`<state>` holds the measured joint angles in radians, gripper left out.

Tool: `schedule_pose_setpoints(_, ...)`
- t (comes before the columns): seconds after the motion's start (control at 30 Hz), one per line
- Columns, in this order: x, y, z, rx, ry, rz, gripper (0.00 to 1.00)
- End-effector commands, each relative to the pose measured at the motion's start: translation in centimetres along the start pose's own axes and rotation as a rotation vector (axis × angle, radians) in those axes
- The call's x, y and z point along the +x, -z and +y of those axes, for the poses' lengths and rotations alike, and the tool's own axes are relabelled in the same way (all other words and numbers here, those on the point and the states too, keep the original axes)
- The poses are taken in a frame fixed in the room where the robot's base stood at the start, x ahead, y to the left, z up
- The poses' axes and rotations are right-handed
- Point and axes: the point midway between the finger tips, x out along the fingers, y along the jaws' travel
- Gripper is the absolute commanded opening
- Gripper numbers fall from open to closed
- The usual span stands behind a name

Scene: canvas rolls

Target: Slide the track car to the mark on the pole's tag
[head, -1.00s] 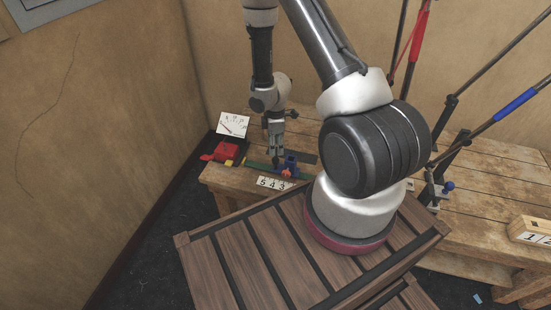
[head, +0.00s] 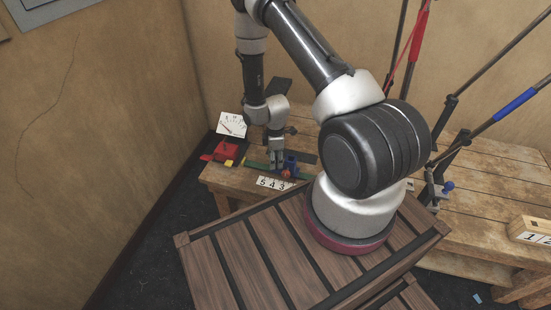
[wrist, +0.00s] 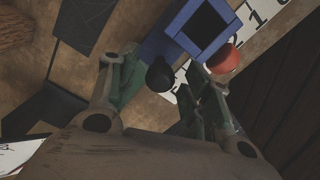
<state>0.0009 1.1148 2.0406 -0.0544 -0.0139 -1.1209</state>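The blue track car (head: 291,160) sits on the green track (head: 258,164) on the wooden bench, with an orange part at its front. A white number strip (head: 272,183) reading 5 4 3 lies in front of it. My gripper (head: 275,160) is just left of the car. In the wrist view the car's blue square frame (wrist: 178,38) and orange part (wrist: 223,59) show at the upper right. My fingers (wrist: 160,90) stand apart there, and a black ball knob (wrist: 160,75) appears between them, not visibly gripped. I cannot make out a mark on a pole's tag.
A white dial card (head: 232,124) and a red block (head: 226,150) are left of the track. Poles with a red sleeve (head: 419,36) and a blue sleeve (head: 515,104) lean at the right. A numbered wooden block (head: 530,229) sits at the bench's right. My arm hides the bench's middle.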

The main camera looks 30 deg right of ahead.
Motion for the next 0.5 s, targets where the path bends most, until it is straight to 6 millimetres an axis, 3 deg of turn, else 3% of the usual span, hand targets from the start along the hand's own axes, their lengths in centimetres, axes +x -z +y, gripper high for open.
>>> schedule_pose_setpoints(0.03,-0.01,0.0,0.0,0.0,0.0,0.0,0.4)
schedule_pose_setpoints(0.27,-0.02,0.0,0.0,0.0,0.0,0.0,0.0)
schedule_pose_setpoints(0.5,-0.01,0.64,0.3,-0.001,-0.001,0.0,0.0)
